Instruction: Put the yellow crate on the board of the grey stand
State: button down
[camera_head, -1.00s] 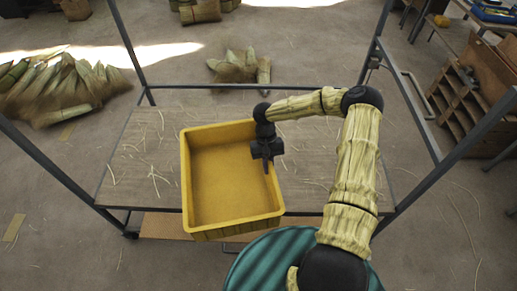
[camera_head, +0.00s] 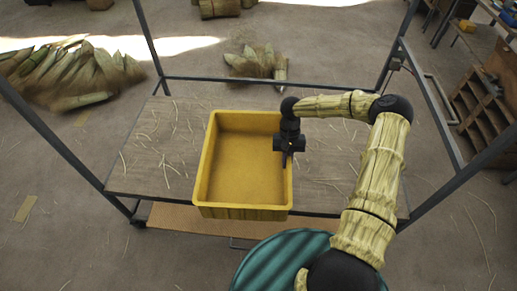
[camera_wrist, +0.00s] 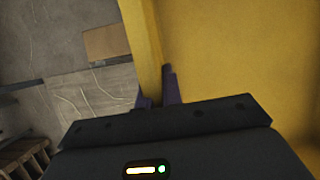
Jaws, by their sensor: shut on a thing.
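The yellow crate (camera_head: 243,212) is empty and upright, seen from above in the head view. My gripper (camera_head: 289,158) is shut on its right wall. In the wrist view the crate's wall (camera_wrist: 143,45) runs between the fingers of my gripper (camera_wrist: 159,88), with the yellow inside filling the right. The grey stand has a dark frame and a brown-grey board (camera_head: 150,165) strewn with straw bits. The crate appears over the board's front middle, its front edge reaching past the board's front edge. Whether it touches the board cannot be told.
Dark frame posts (camera_head: 153,50) rise at the board's corners. A lower brown shelf (camera_head: 190,221) shows under the front edge. A green ribbed round thing (camera_head: 275,262) is in front. Straw bundles (camera_head: 75,72) lie on the floor behind left. Bare board shows left of the crate.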

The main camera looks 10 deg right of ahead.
jog(key=w+d+f+m+t+y+b, duration=0.2)
jog(key=w+d+f+m+b, duration=0.2)
jog(key=b, duration=0.8)
jog(key=w+d+f+m+t+y+b, duration=0.1)
jog(key=w+d+f+m+b, duration=0.3)
jog(key=w+f+m+b, duration=0.4)
notch_tip(320, 180, down, 4)
jog(key=m+y+b, duration=0.1)
jog(key=m+b, duration=0.1)
jog(key=b, duration=0.2)
jog(key=shift+w+d+f+t+b, duration=0.25)
jog(key=shift+w+d+t+b, duration=0.1)
jog(key=shift+w+t+b, duration=0.05)
notch_tip(320, 180, down, 6)
jog(key=shift+f, duration=0.15)
jog(key=shift+f, duration=2)
jog(key=c, duration=1.6)
grip_release()
jog(key=shift+s+f, duration=0.1)
jog(key=shift+s, duration=0.05)
